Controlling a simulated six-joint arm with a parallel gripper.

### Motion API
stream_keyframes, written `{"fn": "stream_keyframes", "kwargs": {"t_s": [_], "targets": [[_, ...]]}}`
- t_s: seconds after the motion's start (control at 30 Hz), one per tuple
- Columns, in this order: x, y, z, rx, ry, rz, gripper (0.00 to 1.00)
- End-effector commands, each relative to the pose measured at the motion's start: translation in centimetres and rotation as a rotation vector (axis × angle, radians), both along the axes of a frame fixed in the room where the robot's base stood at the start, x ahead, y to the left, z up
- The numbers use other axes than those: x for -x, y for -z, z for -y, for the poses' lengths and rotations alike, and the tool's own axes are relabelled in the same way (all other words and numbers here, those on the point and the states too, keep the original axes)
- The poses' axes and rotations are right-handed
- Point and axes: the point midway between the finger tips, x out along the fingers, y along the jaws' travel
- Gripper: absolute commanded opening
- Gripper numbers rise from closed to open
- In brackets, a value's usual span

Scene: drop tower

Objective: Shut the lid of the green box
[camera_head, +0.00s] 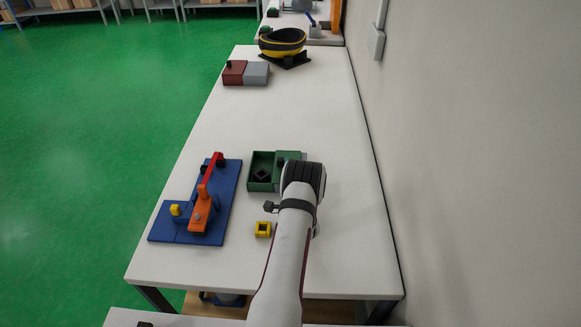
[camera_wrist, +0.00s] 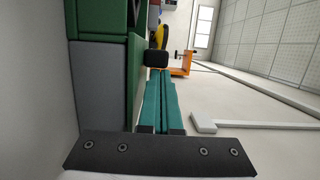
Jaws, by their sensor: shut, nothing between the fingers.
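The green box (camera_head: 262,185) stands on the white table near its middle in the head view. Its left part is open and a dark piece (camera_head: 261,174) lies inside. A green lid-like part (camera_head: 289,156) shows at its right, partly hidden by my arm. In the wrist view, green walls (camera_wrist: 100,18) of the box are at the upper left. A black knob (camera_wrist: 157,53) sits just beyond the fingertips; I cannot tell whether they touch it. My gripper (camera_wrist: 154,75) has its teal fingers shut and empty beside the box. In the head view my arm hides the fingers.
A blue board (camera_head: 212,225) with an orange and red lever (camera_head: 201,210) lies left of the box. A small yellow block (camera_head: 263,229) is in front. A red and grey box (camera_head: 234,74) and a yellow-black ring (camera_head: 282,42) stand farther back. A wall is at right.

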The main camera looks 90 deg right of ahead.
Motion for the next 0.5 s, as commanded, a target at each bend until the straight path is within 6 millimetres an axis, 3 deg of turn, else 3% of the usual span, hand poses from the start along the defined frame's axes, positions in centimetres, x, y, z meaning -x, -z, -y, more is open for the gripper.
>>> {"fn": "stream_keyframes", "kwargs": {"t_s": [0.3, 0.5], "targets": [[-6.8, 0.0, 0.0, 0.001, -0.004, 0.000, 0.00], [-8.1, 0.0, 0.0, 0.000, -0.002, 0.000, 0.00]]}}
